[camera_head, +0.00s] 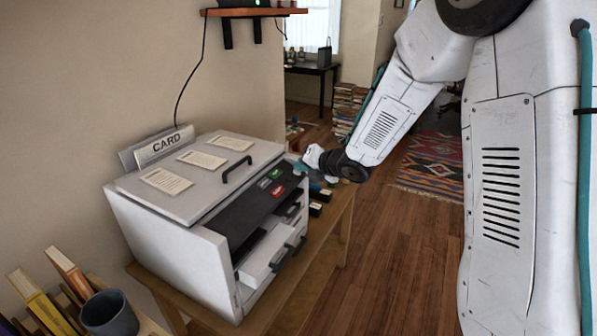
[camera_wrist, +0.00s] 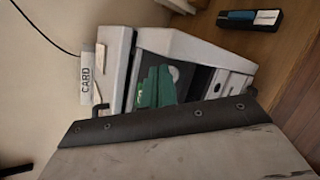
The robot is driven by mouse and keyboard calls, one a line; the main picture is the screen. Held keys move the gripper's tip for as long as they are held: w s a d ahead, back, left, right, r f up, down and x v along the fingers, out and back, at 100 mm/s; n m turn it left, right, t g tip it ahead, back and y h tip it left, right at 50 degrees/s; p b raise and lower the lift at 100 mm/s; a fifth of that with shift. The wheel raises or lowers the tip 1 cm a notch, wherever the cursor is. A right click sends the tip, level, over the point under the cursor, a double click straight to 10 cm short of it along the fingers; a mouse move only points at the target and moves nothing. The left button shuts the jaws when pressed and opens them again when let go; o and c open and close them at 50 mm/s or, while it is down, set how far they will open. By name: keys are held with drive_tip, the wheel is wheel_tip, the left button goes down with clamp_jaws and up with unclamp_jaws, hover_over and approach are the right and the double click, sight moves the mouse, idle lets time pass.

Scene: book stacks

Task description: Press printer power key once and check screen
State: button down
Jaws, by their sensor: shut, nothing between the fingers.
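The white printer (camera_head: 165,238) stands on a wooden table at left centre in the head view. Its dark sloping front panel (camera_head: 238,217) carries small green and red labelled patches (camera_head: 278,190) at its right end. I cannot make out which is the power key, nor a lit screen. My gripper (camera_head: 303,168) is at the printer's far right end, near those patches, partly hidden by the printer and my wrist. In the wrist view the printer (camera_wrist: 195,47) lies tilted, with my green gripper fingers (camera_wrist: 155,88) shut and empty in front of its panel. Contact cannot be told.
A grey mug (camera_head: 109,313) and books (camera_head: 45,305) are at lower left.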

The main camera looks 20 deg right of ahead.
drive_tip(key=shift+f, duration=0.1)
idle(0.3)
drive_tip(key=shift+s+d+r, duration=0.1)
drive_tip(key=shift+d+r, duration=0.05)
drive_tip(key=shift+r, duration=0.45)
wheel_tip(320, 180, up, 6)
drive_tip(key=s+d, duration=0.1)
drive_tip(key=shift+s+d, duration=0.15)
drive_tip(key=shift+f, duration=0.15)
idle(0.6)
